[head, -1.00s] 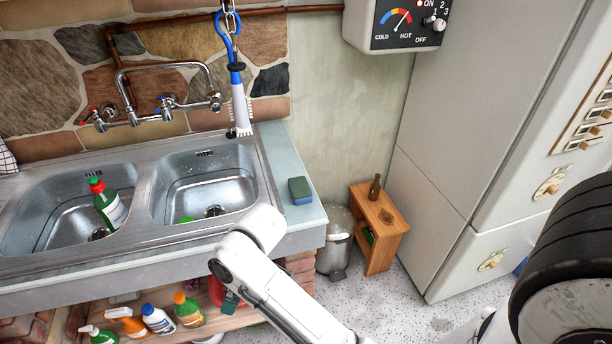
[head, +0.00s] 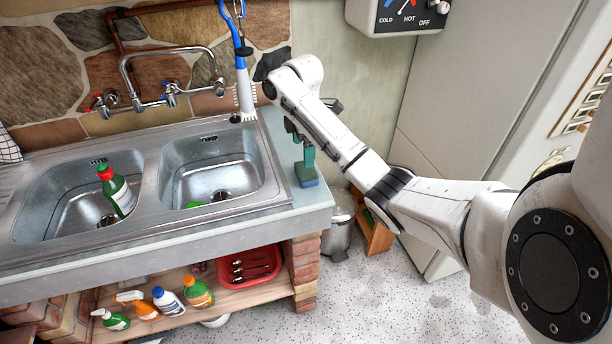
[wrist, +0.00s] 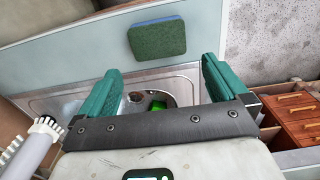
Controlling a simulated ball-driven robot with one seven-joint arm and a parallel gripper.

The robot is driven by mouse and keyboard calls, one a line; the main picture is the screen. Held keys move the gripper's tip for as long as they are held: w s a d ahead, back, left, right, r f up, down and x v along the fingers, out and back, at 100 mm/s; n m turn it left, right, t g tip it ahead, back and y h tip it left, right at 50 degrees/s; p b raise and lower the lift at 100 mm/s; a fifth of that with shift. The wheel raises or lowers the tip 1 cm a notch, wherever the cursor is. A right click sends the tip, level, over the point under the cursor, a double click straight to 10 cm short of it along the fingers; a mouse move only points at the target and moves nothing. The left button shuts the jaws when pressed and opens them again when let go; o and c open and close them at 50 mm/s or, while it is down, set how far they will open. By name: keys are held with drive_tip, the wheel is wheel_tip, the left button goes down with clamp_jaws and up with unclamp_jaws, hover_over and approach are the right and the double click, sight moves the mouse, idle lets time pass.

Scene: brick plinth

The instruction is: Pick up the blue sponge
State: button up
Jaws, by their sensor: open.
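The sponge (head: 306,176) is blue with a dark green face and lies on the pale counter strip right of the sink. In the wrist view the sponge (wrist: 158,40) lies green side up with a blue edge showing, just beyond and between my fingertips. My gripper (wrist: 158,80) is open, its two teal fingers spread wide with nothing between them. In the head view my gripper (head: 304,150) hangs over the counter strip by the sponge and partly covers it. I cannot tell its exact height above the counter.
The double metal sink (head: 210,165) is left of the sponge; a green bottle (head: 117,190) stands in its left basin. A brush (head: 243,85) hangs by the wall. The counter strip (head: 315,200) ends at a front edge, with a bin (head: 338,235) below.

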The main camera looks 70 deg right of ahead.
sight(306, 170)
wheel_tip(306, 170, down, 4)
drive_tip(key=shift+b, duration=0.8)
drive_tip(key=shift+s+d+f+p, duration=0.15)
drive_tip(key=shift+f+p, duration=0.15)
drive_tip(key=shift+f, duration=0.2)
drive_tip(key=shift+s+d+f+p, duration=0.1)
drive_tip(key=shift+f+p, duration=0.1)
drive_tip(key=shift+f, duration=0.9)
drive_tip(key=shift+s+d+f+p, duration=0.1)
drive_tip(key=shift+f+p, duration=0.1)
drive_tip(key=shift+f, duration=0.9)
drive_tip(key=c, duration=0.6)
drive_tip(key=shift+c, duration=0.2)
drive_tip(key=shift+r, duration=0.1)
